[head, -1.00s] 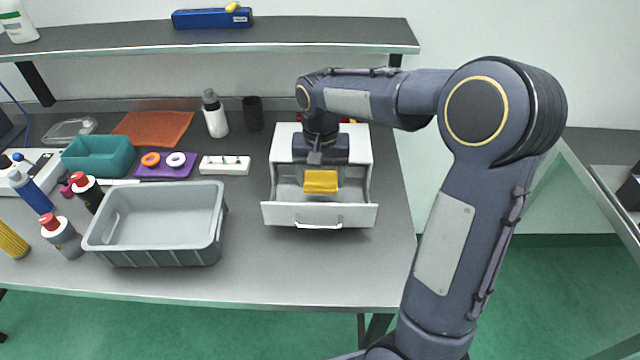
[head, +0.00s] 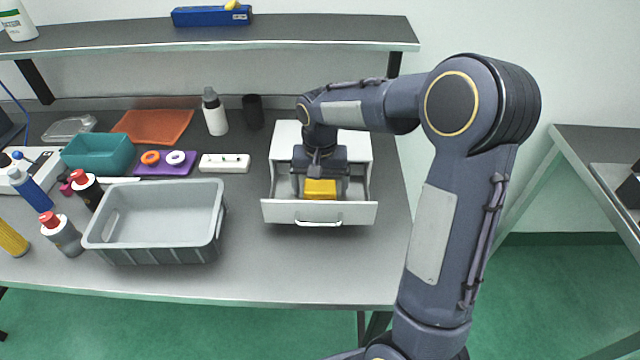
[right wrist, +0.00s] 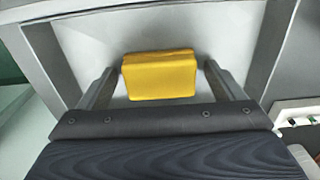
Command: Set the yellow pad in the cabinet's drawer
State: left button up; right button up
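The yellow pad (head: 320,189) lies inside the open drawer (head: 280,212) of the white cabinet (head: 358,145). In the right wrist view the pad (right wrist: 160,76) sits between my fingers, with a gap on each side. My right gripper (head: 320,184) reaches down into the drawer from above, behind and around the pad. It is open, and its fingertips also show in the right wrist view (right wrist: 160,70). The pad's underside is hidden. My left gripper is not in view.
A grey crate (head: 150,257) stands left of the drawer. A white bottle (head: 215,116), a dark cup (head: 253,112) and a white strip (head: 224,163) are behind it. A shelf (head: 330,33) runs above. The table in front of the drawer is clear.

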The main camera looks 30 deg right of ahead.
aim_at(320, 186)
jog(key=shift+r, duration=0.25)
notch_tip(320, 186, up, 12)
jog(key=s+a+f+n+t+y, duration=0.2)
jog(key=s+a, duration=0.1)
jog(key=s, duration=0.8)
jog(key=s+a+f+n+t+y, duration=0.1)
jog(key=s+a+f+n+t, duration=0.1)
jog(key=s, duration=0.9)
jog(key=a+t, duration=0.1)
jog(key=a, duration=0.1)
jog(key=shift+s+a+f+n+t+y+p, duration=0.3)
jog(key=shift+f+y, duration=0.05)
jog(key=shift+y, duration=0.05)
jog(key=shift+c, duration=0.5)
